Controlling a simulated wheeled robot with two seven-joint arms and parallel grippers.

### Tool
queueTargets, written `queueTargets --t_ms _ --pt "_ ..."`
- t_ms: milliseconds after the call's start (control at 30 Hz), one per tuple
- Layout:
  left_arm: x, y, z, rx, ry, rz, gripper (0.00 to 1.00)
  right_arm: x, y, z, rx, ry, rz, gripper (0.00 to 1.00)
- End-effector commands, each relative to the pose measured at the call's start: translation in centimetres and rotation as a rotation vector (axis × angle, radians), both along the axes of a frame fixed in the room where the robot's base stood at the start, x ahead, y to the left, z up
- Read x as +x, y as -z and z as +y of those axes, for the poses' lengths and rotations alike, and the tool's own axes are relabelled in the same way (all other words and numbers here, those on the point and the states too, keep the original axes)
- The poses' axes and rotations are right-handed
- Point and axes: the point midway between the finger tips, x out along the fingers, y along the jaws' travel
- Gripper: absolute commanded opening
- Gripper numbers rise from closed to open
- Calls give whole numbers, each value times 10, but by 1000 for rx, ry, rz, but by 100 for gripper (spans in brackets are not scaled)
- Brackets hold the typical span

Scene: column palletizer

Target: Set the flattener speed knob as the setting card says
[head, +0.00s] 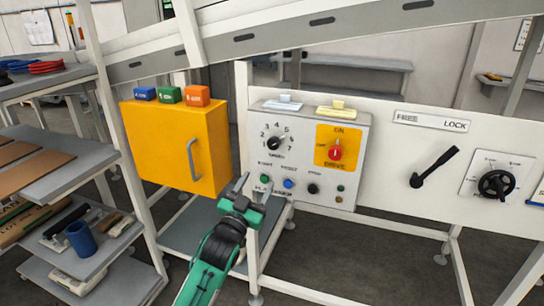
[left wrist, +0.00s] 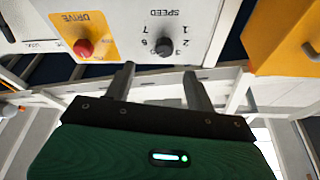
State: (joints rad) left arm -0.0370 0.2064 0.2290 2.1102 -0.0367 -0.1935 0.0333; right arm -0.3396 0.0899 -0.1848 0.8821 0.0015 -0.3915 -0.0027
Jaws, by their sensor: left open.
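The black speed knob (head: 274,143) sits on the upper left of the grey control panel (head: 338,198), inside a printed number scale. In the left wrist view the knob (left wrist: 163,46) appears upside down, beyond my fingers. Its pointer direction is too small to tell. My left gripper (head: 252,184) is open and empty, in front of the panel's lower left corner, below the knob and apart from it. Its two dark fingers also show in the left wrist view (left wrist: 158,80). I cannot make out a readable setting card. My right gripper is out of view.
A red drive switch (head: 336,153) on a yellow plate is right of the knob, with small buttons (head: 288,183) below. An orange cabinet (head: 172,147) stands left. Pale (head: 283,103) and yellow (head: 336,111) pieces top the panel.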

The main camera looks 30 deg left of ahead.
Motion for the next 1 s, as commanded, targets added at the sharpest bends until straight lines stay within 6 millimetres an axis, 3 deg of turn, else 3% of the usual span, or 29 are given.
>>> queueTargets --t_ms 33,133,267,800,1000 --pt "-6 7 0 -31 1 -21 55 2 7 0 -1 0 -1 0" --pt "-11 4 2 -61 3 -48 55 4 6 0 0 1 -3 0" --pt "-4 -2 4 -65 4 -54 55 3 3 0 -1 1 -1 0" --pt "84 -38 19 -63 4 -51 55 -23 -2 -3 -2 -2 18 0" --pt "106 -46 23 -62 4 -50 55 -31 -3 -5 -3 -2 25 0"
